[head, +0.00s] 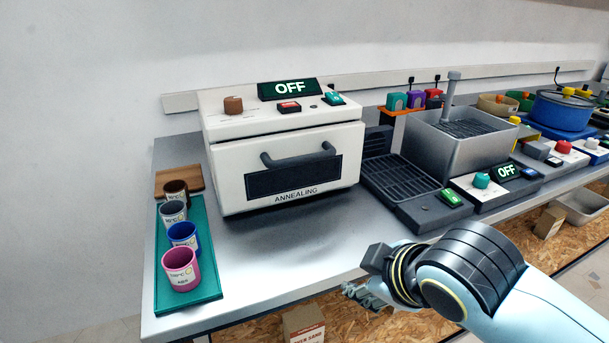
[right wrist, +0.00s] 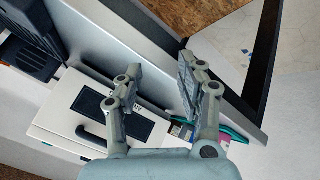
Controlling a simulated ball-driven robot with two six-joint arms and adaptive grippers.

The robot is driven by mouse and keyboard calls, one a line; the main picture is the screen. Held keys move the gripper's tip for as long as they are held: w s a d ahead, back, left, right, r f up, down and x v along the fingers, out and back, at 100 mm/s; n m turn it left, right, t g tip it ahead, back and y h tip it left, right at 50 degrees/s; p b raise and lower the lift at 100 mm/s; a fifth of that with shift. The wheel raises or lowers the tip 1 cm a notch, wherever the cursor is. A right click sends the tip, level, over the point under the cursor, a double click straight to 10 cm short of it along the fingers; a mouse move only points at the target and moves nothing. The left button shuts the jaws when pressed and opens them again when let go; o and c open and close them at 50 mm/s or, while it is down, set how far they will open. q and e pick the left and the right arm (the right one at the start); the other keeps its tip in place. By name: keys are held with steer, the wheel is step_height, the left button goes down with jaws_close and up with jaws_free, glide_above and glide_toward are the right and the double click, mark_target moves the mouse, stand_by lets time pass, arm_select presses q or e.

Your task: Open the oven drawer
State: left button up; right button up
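The white annealing oven (head: 285,120) stands at the back left of the grey worktop, its display reading OFF. Its drawer front (head: 230,181) looks shut, with a dark window and a dark bar handle (head: 298,156) across it. The oven also shows in the right wrist view (right wrist: 50,122), turned in the picture. My right gripper (head: 362,294) is at the worktop's front edge, to the right of and nearer than the oven, apart from the handle. In the right wrist view its two fingers (right wrist: 156,70) are spread with nothing held between them. My left gripper is not in view.
A teal tray (head: 213,285) with several cups lies left of the oven. A dark grated unit (head: 400,178) and a grey sink-like basin (head: 428,148) stand right of it. The worktop in front of the oven is clear.

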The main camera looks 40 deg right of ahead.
mark_target(307, 160)
steer(key=w+r+n+t, duration=0.1)
steer(key=r, duration=0.1)
steer(key=w+r+n+t, duration=0.1)
steer(key=w, duration=0.1)
steer(key=w+r+n+t+h, duration=0.1)
steer(key=r, duration=0.1)
steer(key=shift+w+d+r+n, duration=0.3)
steer(key=shift+d+n, duration=0.1)
steer(key=w+a+r+n+t, duration=0.1)
steer(key=w+r+n+t, duration=0.4)
steer(key=r, duration=0.3)
steer(key=shift+n, duration=0.6)
steer(key=x, duration=0.8)
steer(key=shift+d+f, duration=0.1)
steer(key=shift+f, duration=0.35)
steer(key=shift+w+d+f, duration=0.1)
steer(key=shift+w, duration=0.45)
jaws_close()
